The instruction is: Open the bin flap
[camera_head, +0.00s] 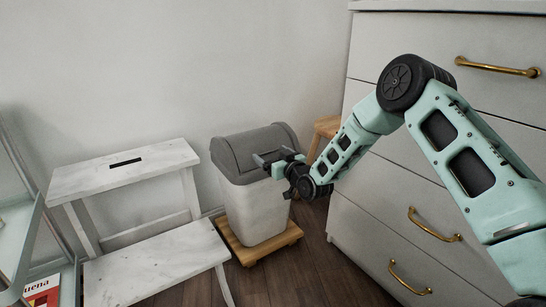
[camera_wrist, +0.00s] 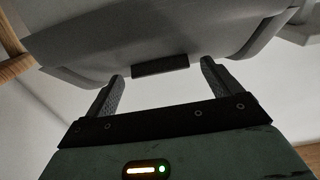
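The bin (camera_head: 256,207) is light grey with a darker grey lid, and it stands on a wooden base between the step stool and the drawers. The bin flap (camera_head: 262,147) is the grey top part of the lid and looks closed. My gripper (camera_head: 266,160) is at the front right of the lid, close to the flap's lower edge. In the wrist view the flap (camera_wrist: 200,32) fills the top, with a dark tab (camera_wrist: 160,66) at its edge. My gripper's two fingers (camera_wrist: 162,80) are apart, either side of the tab, with nothing between them. I cannot tell whether they touch the lid.
A white step stool (camera_head: 130,170) stands left of the bin. A white drawer cabinet (camera_head: 375,205) with brass handles is close on the right, behind my arm. A wooden stool (camera_head: 326,127) is behind the bin. A pale green shelf (camera_head: 18,235) is at far left.

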